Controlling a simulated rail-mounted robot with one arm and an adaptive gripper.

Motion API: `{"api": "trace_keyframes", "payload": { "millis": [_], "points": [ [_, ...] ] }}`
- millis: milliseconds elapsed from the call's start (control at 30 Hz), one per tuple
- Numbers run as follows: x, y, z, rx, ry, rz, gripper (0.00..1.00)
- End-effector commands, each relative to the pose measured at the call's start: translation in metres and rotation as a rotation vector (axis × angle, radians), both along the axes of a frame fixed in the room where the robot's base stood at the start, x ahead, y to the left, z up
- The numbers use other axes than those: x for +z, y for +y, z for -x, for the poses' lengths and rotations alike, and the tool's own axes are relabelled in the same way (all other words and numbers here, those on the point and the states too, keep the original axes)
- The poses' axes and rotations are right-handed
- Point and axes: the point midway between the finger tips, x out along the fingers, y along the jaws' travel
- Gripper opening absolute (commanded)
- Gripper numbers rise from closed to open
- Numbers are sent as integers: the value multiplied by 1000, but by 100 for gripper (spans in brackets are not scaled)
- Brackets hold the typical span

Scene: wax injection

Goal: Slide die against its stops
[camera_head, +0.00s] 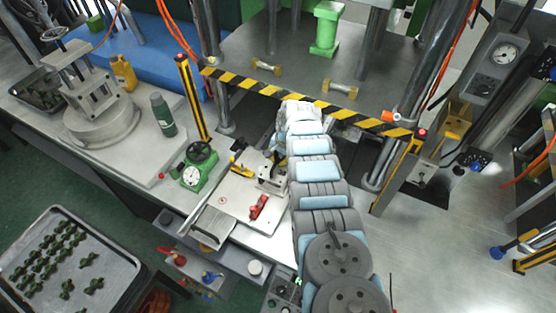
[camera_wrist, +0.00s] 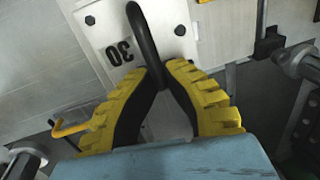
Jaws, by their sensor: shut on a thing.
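In the wrist view, a pale metal die (camera_wrist: 115,25) has a black "30" and dark bolt heads on its face. A black loop handle (camera_wrist: 142,28) stands out from it. My gripper (camera_wrist: 163,68) has yellow ribbed fingers with black pads, and they are closed on the near end of this handle. The die's far edge is out of frame, and the fingers hide part of it. I cannot tell whether it touches its stops. In the head view, my arm hides the gripper, and I cannot make out the die clearly.
A black block on a rod (camera_wrist: 268,43) and a yellow hook (camera_wrist: 70,130) flank the die.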

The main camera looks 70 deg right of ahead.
Motion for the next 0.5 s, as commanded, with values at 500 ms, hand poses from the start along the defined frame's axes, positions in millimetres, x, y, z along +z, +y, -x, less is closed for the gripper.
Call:
{"api": "trace_keyframes", "payload": {
  "millis": [500],
  "points": [
    [0,-1,1,-1,1,0,37]
  ]
}}
